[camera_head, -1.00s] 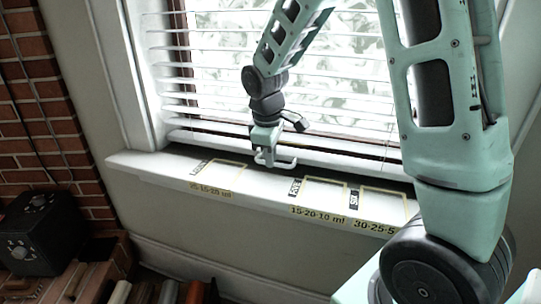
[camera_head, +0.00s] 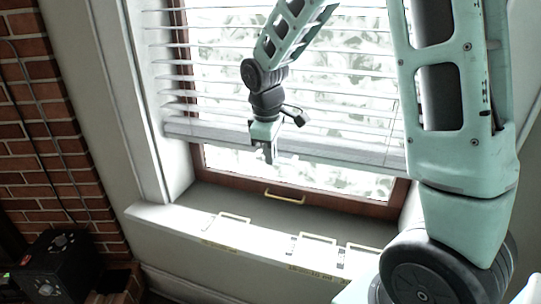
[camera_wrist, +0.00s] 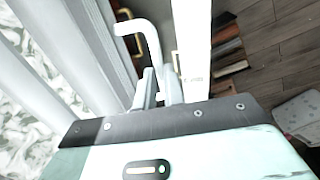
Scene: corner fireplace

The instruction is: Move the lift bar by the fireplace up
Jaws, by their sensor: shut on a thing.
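The lift bar (camera_head: 340,152) is the pale bottom rail of the white slatted window blind, to the right of the brick wall. It hangs above the sill with bare window glass below it. My gripper (camera_head: 268,154) is at the left-middle of this rail, pointing down. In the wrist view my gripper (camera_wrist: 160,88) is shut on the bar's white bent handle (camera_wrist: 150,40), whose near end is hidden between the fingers. The blind's slats (camera_wrist: 70,45) run beside it.
A brass window handle (camera_head: 285,197) is on the lower wooden frame. The white sill (camera_head: 190,222) carries outlined rectangles. A black box (camera_head: 57,267) stands at the lower left by the brick wall (camera_head: 45,165). My own arm fills the right side.

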